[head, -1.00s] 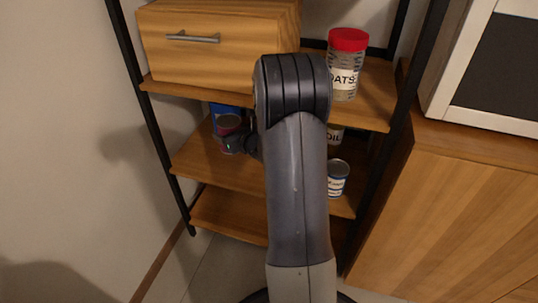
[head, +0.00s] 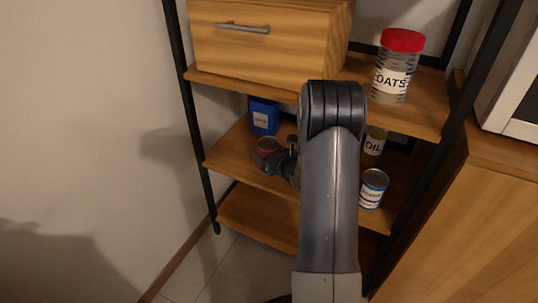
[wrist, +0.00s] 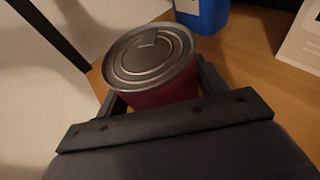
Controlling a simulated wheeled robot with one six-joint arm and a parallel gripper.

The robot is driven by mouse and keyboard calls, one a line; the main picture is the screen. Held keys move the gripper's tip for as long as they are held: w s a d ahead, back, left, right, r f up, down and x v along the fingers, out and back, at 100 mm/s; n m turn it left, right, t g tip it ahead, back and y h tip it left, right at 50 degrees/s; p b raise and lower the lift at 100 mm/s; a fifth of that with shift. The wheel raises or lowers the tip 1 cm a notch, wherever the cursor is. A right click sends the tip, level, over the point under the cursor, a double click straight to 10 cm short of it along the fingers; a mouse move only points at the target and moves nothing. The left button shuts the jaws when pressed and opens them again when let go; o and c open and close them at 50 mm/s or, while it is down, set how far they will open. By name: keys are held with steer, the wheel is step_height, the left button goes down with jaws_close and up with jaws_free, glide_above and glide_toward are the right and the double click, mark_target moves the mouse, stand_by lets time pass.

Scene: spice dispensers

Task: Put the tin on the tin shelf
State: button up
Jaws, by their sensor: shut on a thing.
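A red tin with a grey ring-pull lid (wrist: 150,57) is between the fingers of my gripper (wrist: 155,95) in the wrist view. My gripper is shut on it. In the head view the tin (head: 267,148) shows at the left part of the middle shelf (head: 228,150), with my gripper (head: 272,160) at its side. I cannot tell whether the tin's base touches the shelf. A second tin with a white and blue label (head: 373,188) stands upright on the right part of the same shelf. My arm hides the middle of that shelf.
A blue container (head: 263,116) stands behind the held tin. An oil container (head: 375,142) stands behind the second tin. Above are a wooden drawer box (head: 270,45) and an oats jar with a red lid (head: 398,68). Black posts (head: 194,110) edge the rack.

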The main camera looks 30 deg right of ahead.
steer(key=shift+f, duration=0.15)
steer(key=o, duration=1.4)
steer(key=shift+s+r, duration=0.2)
steer(key=shift+r, duration=0.1)
steer(key=p+v, duration=0.2)
steer(key=v, duration=0.9)
steer(key=shift+s+p, duration=0.3)
steer(key=shift+p, duration=0.05)
